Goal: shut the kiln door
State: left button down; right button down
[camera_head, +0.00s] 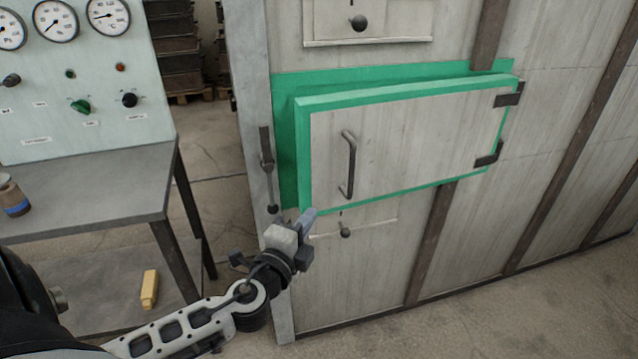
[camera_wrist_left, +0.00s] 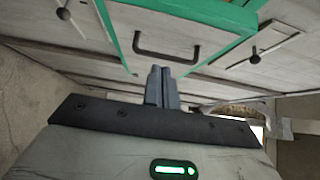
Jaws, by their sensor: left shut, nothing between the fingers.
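The kiln door (camera_head: 410,130) is a pale panel with a green edge, hinged at its right side. Its left edge stands out a little from the green frame (camera_head: 286,150), so it looks slightly ajar. A dark bar handle (camera_head: 348,165) sits near its left edge. My left gripper (camera_head: 309,214) is shut and empty, just below the door's lower left corner. In the left wrist view, the closed fingers (camera_wrist_left: 161,75) point towards the door handle (camera_wrist_left: 166,58); I cannot tell whether they touch the door. My right gripper is not in view.
A dark latch lever (camera_head: 268,170) hangs on the kiln's left post. Smaller panels with round knobs lie above (camera_head: 358,23) and below (camera_head: 345,232) the door. A grey table (camera_head: 100,195) and a gauge panel (camera_head: 90,120) stand at the left. A yellow block (camera_head: 149,289) lies under the table.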

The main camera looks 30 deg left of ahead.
pick_arm(q)
jog(key=w+a, duration=0.1)
jog(key=w, duration=0.2)
jog(key=w+a+p, duration=0.1)
jog(key=w, duration=0.2)
jog(key=w+a, duration=0.1)
jog(key=w, duration=0.3)
jog(key=shift+w+a, duration=0.1)
jog(key=shift+a, duration=0.2)
jog(key=shift+w+a, duration=0.4)
jog(key=shift+a, duration=0.1)
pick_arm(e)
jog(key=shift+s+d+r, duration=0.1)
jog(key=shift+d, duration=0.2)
